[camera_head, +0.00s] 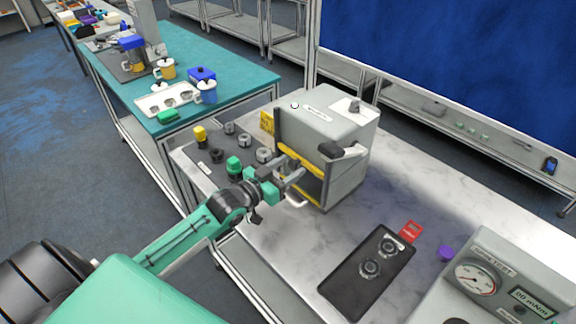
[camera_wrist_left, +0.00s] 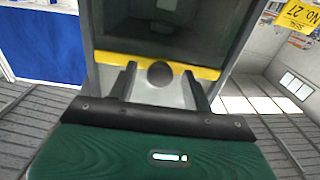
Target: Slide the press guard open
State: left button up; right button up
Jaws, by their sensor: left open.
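The press (camera_head: 345,115) is a light grey box on the marble-topped table, with a dark front opening edged in yellow. The guard's yellow bar (camera_head: 302,153) crosses its front; it also spans the left wrist view (camera_wrist_left: 115,58), with a dark panel or opening above it. A dark round knob (camera_wrist_left: 160,74) sits at the middle of the bar. My left gripper (camera_head: 292,170) is open at the press front. In the left wrist view its fingers (camera_wrist_left: 160,88) stand on either side of the knob, apart from it as far as I can tell. My right gripper is out of view.
Several knobs and buttons (camera_head: 233,165) stand on a panel left of the press. A black plate with two round fittings (camera_head: 368,275), a red tag (camera_head: 411,231) and a gauge unit (camera_head: 490,280) lie to the right. A yellow sign (camera_head: 267,122) is beside the press.

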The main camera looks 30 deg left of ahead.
pick_arm(q)
jog(key=shift+c, duration=0.4)
grip_shut()
notch_tip(320, 180, up, 11)
jog(key=p, duration=0.8)
jog(key=shift+w, duration=0.1)
jog(key=shift+o, duration=0.4)
grip_release()
jog(key=shift+f, duration=0.1)
